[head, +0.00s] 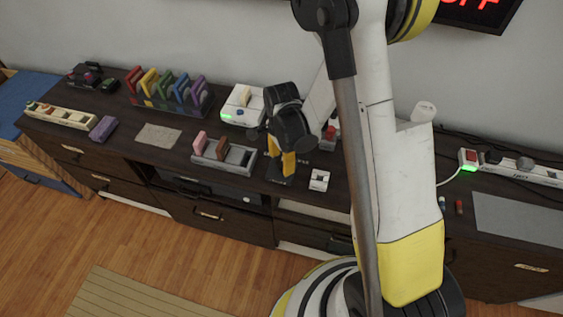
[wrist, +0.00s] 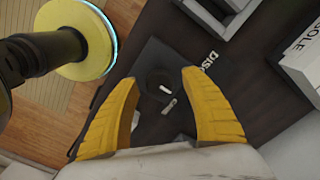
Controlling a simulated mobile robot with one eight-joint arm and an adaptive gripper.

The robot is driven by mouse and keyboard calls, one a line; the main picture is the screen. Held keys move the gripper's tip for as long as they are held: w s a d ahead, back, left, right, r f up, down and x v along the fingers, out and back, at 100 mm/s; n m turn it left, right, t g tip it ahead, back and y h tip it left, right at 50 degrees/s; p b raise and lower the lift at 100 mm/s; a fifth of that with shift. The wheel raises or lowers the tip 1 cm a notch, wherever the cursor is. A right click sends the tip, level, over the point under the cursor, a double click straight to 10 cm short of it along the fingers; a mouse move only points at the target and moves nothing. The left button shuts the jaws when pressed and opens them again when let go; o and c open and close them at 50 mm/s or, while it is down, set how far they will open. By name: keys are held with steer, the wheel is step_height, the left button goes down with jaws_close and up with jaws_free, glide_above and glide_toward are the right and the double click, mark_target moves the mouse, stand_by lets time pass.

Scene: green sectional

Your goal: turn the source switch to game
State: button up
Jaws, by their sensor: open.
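The source switch (wrist: 153,80) shows in the wrist view as a dark round knob with a small white mark. It sits on a black plate (wrist: 180,62) lettered "DISC" along its right side. A second light dash lies just below the knob. No "game" label is readable. My gripper (wrist: 157,88) is open, its two yellow fingers on either side of the knob in this view, with nothing between them. I cannot tell whether they touch it. In the head view my gripper (head: 288,166) points down over the cabinet top, and the knob is hidden there.
A white box lettered "CONSOLE" (wrist: 303,62) stands right of the plate in the wrist view. In the head view, a grey slotted holder (head: 239,158) is left of my gripper and a small white switch (head: 319,180) right. The cabinet's front edge is close by.

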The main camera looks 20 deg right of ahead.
steer(key=c, duration=1.2)
steer(key=shift+m, duration=0.3)
steer(key=m+b, duration=0.2)
steer(key=m, duration=0.2)
steer(key=shift+m+b, duration=0.55)
steer(key=shift+m, duration=1.65)
